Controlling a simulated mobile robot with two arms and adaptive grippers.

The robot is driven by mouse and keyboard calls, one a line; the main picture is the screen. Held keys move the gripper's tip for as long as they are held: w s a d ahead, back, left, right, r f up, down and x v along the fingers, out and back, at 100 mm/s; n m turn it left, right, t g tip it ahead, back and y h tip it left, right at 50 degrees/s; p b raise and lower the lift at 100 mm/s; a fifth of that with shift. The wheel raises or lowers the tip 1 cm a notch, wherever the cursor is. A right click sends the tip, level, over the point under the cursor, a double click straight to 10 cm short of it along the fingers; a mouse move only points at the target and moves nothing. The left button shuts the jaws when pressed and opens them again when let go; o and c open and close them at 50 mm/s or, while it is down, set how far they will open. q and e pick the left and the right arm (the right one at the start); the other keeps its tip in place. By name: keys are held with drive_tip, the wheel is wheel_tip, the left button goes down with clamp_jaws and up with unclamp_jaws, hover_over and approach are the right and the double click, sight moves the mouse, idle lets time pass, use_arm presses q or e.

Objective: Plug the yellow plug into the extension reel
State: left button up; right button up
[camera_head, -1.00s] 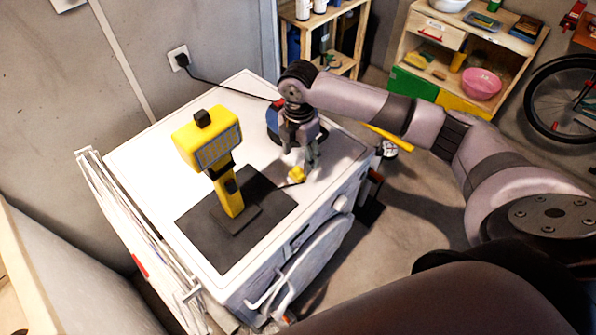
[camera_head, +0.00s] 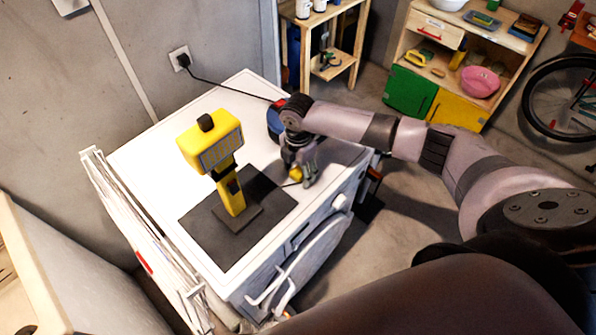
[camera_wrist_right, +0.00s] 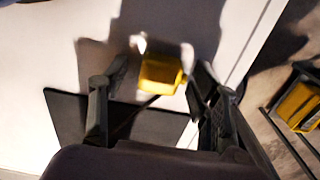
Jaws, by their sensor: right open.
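The yellow plug (camera_head: 295,173) lies on the white top of the washing machine, partly hidden by my right gripper (camera_head: 303,178). In the right wrist view the plug (camera_wrist_right: 161,75) sits between the two open fingers of my right gripper (camera_wrist_right: 152,92), with gaps on both sides. A dark cable runs from the plug toward the black mat. The extension reel (camera_head: 275,122), blue with a red part, stands behind the gripper and is partly hidden by my arm. My left gripper is not in view.
A yellow work lamp (camera_head: 212,150) stands on a black mat (camera_head: 262,196) on the white machine top (camera_head: 160,150). A folded drying rack (camera_head: 135,235) leans at the left side. A wall socket (camera_head: 180,59) feeds a black cable to the reel.

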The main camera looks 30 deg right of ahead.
sight(298, 171)
drive_tip(key=shift+f, duration=0.1)
drive_tip(key=shift+c, duration=0.6)
drive_tip(key=c, duration=1)
drive_tip(key=shift+c, duration=0.2)
wheel_tip(298, 171, up, 20)
drive_tip(key=b, duration=0.3)
